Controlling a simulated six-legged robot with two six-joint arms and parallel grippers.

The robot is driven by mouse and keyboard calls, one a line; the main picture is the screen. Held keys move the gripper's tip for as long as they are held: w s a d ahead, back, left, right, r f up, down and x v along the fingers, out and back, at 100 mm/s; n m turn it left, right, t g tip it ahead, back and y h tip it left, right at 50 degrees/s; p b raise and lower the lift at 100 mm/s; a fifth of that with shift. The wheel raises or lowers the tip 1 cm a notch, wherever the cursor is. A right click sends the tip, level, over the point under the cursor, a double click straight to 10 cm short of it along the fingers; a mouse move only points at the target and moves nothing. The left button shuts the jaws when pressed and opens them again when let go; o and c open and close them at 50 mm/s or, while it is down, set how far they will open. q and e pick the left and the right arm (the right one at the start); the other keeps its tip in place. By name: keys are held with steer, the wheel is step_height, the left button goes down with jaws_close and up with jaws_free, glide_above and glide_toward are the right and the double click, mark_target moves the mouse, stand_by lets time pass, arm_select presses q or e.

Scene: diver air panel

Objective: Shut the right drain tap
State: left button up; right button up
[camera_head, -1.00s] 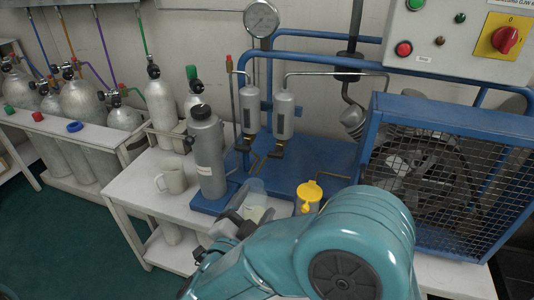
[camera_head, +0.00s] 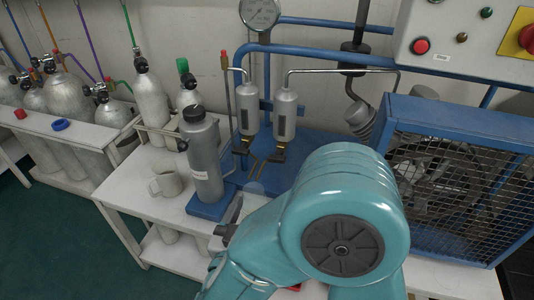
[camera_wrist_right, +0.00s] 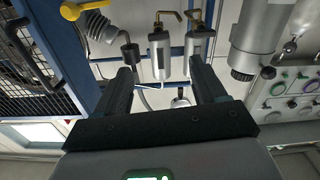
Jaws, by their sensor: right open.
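The right drain tap (camera_head: 279,155) is a small dark and brass fitting under the right grey filter canister (camera_head: 285,115). In the right wrist view, turned upside down, it is the brass tap (camera_wrist_right: 167,15) above the left canister (camera_wrist_right: 160,58). The left drain tap (camera_head: 243,148) is under the other canister. I cannot tell either tap's position. My right gripper (camera_wrist_right: 161,66) is open and empty; its fingers appear on either side of the canister, apart from the tap. In the head view my teal arm mostly hides the gripper (camera_head: 226,232). My left gripper is not in view.
A grey bottle (camera_head: 204,155) and a mug (camera_head: 166,182) stand left of the canisters. The blue-caged compressor (camera_head: 445,180) is at the right. A pressure gauge (camera_head: 260,12) hangs above. A yellow part (camera_wrist_right: 97,25) shows in the wrist view.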

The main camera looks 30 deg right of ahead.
mark_target(276, 162)
steer(key=b+x, duration=0.3)
steer(key=x, duration=1.1)
steer(key=shift+d, duration=0.4)
steer(key=shift+w+d+r, duration=0.1)
steer(key=shift+w+d, duration=0.25)
steer(key=c, duration=1.1)
steer(key=shift+o, duration=0.2)
steer(key=shift+m+b, duration=0.5)
steer(key=shift+m, duration=0.1)
steer(key=o, duration=1.1)
steer(key=shift+c, duration=0.2)
